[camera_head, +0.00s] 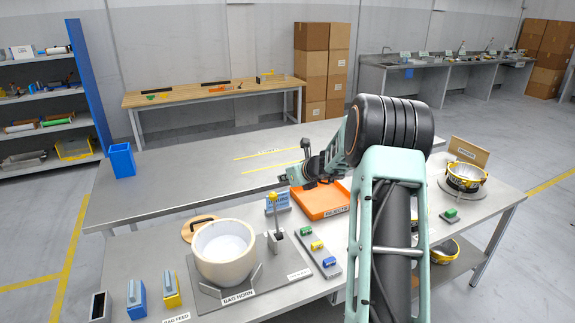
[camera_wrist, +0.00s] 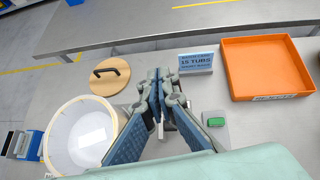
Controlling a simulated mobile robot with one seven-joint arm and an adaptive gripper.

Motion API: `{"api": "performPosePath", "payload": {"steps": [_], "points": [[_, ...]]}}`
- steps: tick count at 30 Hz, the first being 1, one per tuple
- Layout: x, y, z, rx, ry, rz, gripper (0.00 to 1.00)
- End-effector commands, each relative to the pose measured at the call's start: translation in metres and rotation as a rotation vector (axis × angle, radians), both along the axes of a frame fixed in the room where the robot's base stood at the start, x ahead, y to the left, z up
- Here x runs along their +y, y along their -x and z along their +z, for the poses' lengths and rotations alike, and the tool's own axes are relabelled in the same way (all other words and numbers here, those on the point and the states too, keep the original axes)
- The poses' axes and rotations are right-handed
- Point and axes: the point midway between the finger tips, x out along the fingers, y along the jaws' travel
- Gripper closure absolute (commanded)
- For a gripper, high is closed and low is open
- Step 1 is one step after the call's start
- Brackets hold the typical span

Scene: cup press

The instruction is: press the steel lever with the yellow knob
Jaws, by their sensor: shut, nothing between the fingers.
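The steel lever (camera_head: 275,218) stands upright with its yellow knob (camera_head: 273,196) on top, on a grey plate beside the cream tub (camera_head: 224,252). The tub also shows in the wrist view (camera_wrist: 82,135). My gripper (camera_head: 289,179) is shut and empty, above and behind the knob in the head view, apart from it as far as I can tell. In the wrist view my gripper (camera_wrist: 158,75) points away, between the tub and the orange tray (camera_wrist: 265,68). The lever and knob are mostly or wholly hidden behind the fingers there.
A strip with green, yellow and blue buttons (camera_head: 318,246) lies right of the lever. The back table is mostly clear.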

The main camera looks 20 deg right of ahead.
Motion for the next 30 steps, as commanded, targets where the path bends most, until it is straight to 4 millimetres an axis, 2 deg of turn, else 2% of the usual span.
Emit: {"api": "performPosePath", "payload": {"steps": [1,3,9,26,30], "points": [[-0.001,0.002,0.013,-0.001,0.002,0.002,1.0],[-0.002,0.004,0.026,-0.001,0.001,0.001,1.0],[-0.005,0.009,0.047,0.0,-0.001,0.002,1.0],[-0.006,0.01,0.051,0.001,0.0,0.001,1.0],[0.0,0.001,0.06,-0.027,0.046,0.023,1.0]]}}
